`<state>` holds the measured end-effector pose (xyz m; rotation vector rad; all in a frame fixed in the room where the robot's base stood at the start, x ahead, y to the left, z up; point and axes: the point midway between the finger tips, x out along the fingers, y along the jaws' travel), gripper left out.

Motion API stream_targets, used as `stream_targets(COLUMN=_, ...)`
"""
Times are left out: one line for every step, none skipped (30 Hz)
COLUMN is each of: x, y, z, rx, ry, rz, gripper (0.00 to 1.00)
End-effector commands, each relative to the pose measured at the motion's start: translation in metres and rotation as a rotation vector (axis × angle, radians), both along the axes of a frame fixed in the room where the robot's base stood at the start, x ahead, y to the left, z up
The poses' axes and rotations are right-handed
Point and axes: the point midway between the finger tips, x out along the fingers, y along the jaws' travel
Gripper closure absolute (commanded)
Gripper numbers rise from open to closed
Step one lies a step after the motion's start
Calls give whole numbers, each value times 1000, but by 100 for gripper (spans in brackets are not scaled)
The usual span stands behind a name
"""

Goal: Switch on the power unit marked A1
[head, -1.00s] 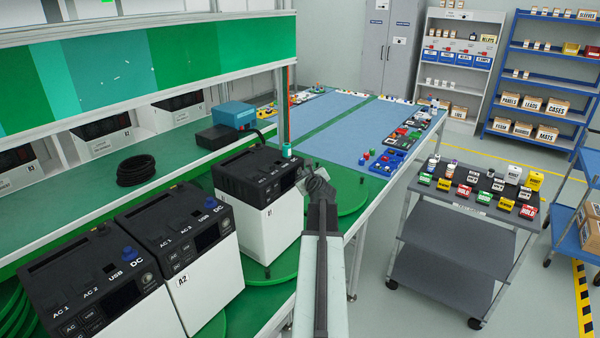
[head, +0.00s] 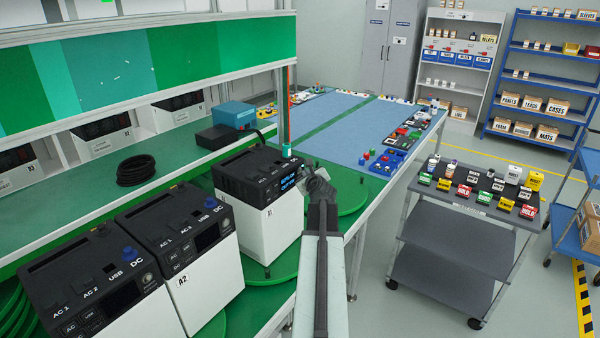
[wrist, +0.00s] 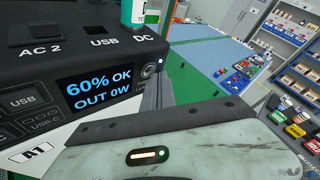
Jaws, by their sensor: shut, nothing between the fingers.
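The power unit marked A1 (head: 262,180) is a black-topped white box on a green turntable; its A1 label and front panel fill the left of the wrist view (wrist: 30,154). Its screen (wrist: 99,90) is lit and reads "60% OK OUT 0W". A round button (wrist: 148,71) sits right of the screen, with a small light near it. My gripper (head: 318,182) is shut and empty at the front right of A1, close to the button side. Whether its tips touch the unit is hidden. The A2 unit (head: 198,262) stands nearer, its screen dark.
A third unit (head: 85,285) stands at the lower left, beside A2. A teal cylinder (head: 286,151) shows at A1's back corner. A black cable coil (head: 136,170) lies on the bench. A grey cart (head: 450,245) with small boxes stands right, with clear floor around it.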

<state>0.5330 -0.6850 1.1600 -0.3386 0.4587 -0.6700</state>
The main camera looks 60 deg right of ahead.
Motion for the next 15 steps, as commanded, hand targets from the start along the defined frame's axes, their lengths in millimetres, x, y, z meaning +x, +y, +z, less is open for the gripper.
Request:
stream_targets(x=-4, y=0, z=0, rx=-1, ry=0, rz=-1, gripper=100)
stream_targets(x=-6, y=0, z=0, rx=0, ry=1, rz=-1, gripper=100)
stream_targets(x=-7, y=0, z=0, rx=-1, ry=1, rz=-1, gripper=100)
stream_targets(x=-8, y=0, z=0, rx=-1, ry=1, rz=-1, gripper=100)
stream_targets(x=-9, y=0, z=0, rx=0, ry=1, rz=0, gripper=100)
stream_targets(x=-9, y=0, z=0, rx=0, ry=1, rz=0, gripper=100)
stream_targets(x=-8, y=0, z=0, rx=0, ry=1, rz=1, gripper=100)
stream_targets(x=-8, y=0, z=0, rx=0, ry=1, rz=1, gripper=100)
stream_targets(x=-8, y=0, z=0, rx=0, ry=1, rz=1, gripper=100)
stream_targets(x=-8, y=0, z=0, rx=0, ry=1, rz=1, gripper=100)
stream_targets(x=-8, y=0, z=0, rx=0, ry=1, rz=1, gripper=100)
stream_targets(x=-8, y=0, z=0, rx=0, ry=1, rz=1, gripper=100)
stream_targets(x=-9, y=0, z=0, rx=0, ry=1, rz=1, gripper=100)
stream_targets(x=-10, y=0, z=0, rx=0, ry=1, rz=1, gripper=100)
stream_targets(x=-13, y=1, z=0, rx=0, ry=0, rz=0, gripper=100)
